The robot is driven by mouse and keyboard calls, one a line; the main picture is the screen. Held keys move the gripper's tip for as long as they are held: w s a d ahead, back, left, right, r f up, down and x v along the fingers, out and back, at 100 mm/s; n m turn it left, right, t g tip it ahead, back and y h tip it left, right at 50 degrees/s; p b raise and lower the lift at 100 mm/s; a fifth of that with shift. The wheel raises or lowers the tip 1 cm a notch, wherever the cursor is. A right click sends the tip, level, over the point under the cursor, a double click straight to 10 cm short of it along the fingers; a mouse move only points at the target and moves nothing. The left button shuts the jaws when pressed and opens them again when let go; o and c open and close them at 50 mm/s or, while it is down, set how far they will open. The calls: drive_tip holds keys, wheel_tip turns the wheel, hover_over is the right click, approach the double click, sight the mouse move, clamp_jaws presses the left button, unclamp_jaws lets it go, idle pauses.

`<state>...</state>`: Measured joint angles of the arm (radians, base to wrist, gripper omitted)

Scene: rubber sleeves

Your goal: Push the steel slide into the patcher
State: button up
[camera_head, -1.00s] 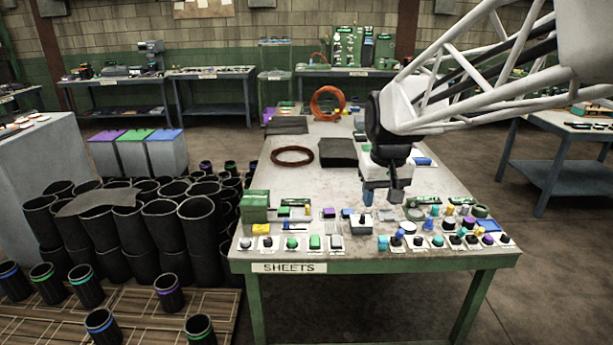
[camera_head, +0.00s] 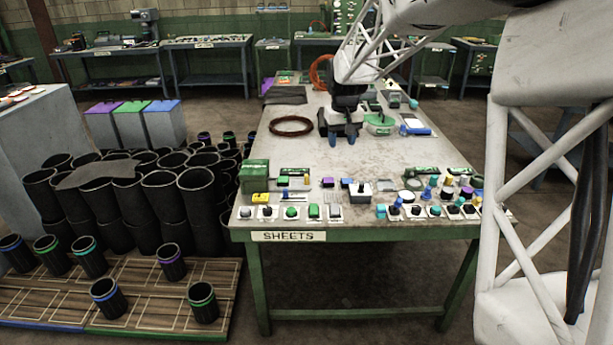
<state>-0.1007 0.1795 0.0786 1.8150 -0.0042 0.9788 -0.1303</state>
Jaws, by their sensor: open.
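My gripper (camera_head: 341,136) points down over the middle of the table, with its two blue-tipped fingers apart and nothing visible between them. It is beyond the front rows of small parts and right of the brown ring. I cannot tell for certain which part is the steel slide or which is the patcher. A green box (camera_head: 254,176) stands at the table's left edge. Small green, grey and purple pieces lie between these two boxes, too small to make out.
The table (camera_head: 300,158) has a clear patch in front of my gripper. A brown ring (camera_head: 291,126) lies left of it. A row of buttons (camera_head: 291,212) lines the front edge, with colored knobs (camera_head: 436,211) at right. Black sleeves (camera_head: 160,195) crowd the floor at left.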

drive_tip(key=w+a+f, duration=0.4)
drive_tip(key=w+f, duration=0.4)
drive_tip(key=w, duration=0.5)
drive_tip(key=n+g, duration=0.1)
drive_tip(key=n, duration=0.1)
hover_over(307, 175)
drive_tip(key=f, duration=1.3)
drive_tip(key=shift+s+d, duration=0.15)
drive_tip(key=shift+s, duration=0.15)
drive_tip(key=shift+w+a+f, duration=0.25)
drive_tip(key=shift+w+f, duration=0.15)
drive_tip(key=shift+f, duration=0.1)
drive_tip(key=shift+f, duration=0.15)
drive_tip(key=shift+f, duration=3.75)
clamp_jaws()
